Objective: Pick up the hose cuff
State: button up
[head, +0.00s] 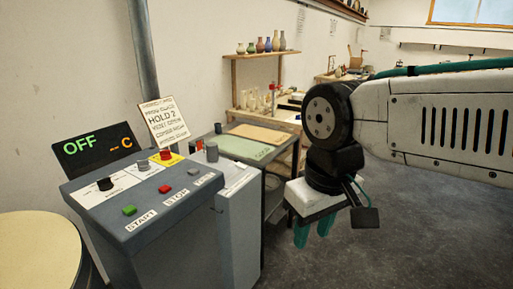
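No hose cuff can be made out for certain. A small grey cylinder (211,151) stands upright on the pale cabinet just right of the control console; I cannot tell whether it is the cuff. My gripper (313,234) hangs from my arm right of the cabinet, with its teal fingers pointing down. The fingers look apart, with nothing seen between them. The gripper is clear of the cylinder, to its right.
The grey console (150,205) has START and STOP buttons, knobs and a red button on yellow. A display (93,149) reads OFF. A round table (38,250) is at left. A workbench (250,143) and vase shelf (262,55) stand behind. Floor at right is clear.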

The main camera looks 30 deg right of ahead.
aim_at(213, 150)
jog(key=z, duration=0.3)
jog(key=i, duration=0.4)
jog(key=z, duration=0.55)
jog(key=i, duration=1.45)
jog(key=z, duration=0.25)
